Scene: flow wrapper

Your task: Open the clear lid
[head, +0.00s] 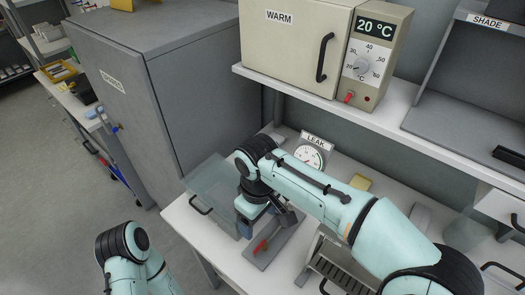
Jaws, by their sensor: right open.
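The clear lid (212,180) is a see-through cover at the left end of the white bench, with a dark handle (200,206) at its front left. I cannot tell for sure whether it is raised or lying shut. My right gripper (266,222) is open just right of the lid, above the bench, and appears apart from the handle. My right wrist and gripper hide the lid's right side. My left arm shows at the bottom left, but its gripper is out of view.
A red lever (262,246) on a grey plate lies just below my right gripper. A LEAK gauge (309,157) stands behind, under a shelf holding the WARM cabinet (290,50). A grey locker (190,90) rises behind the lid. The floor at left is clear.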

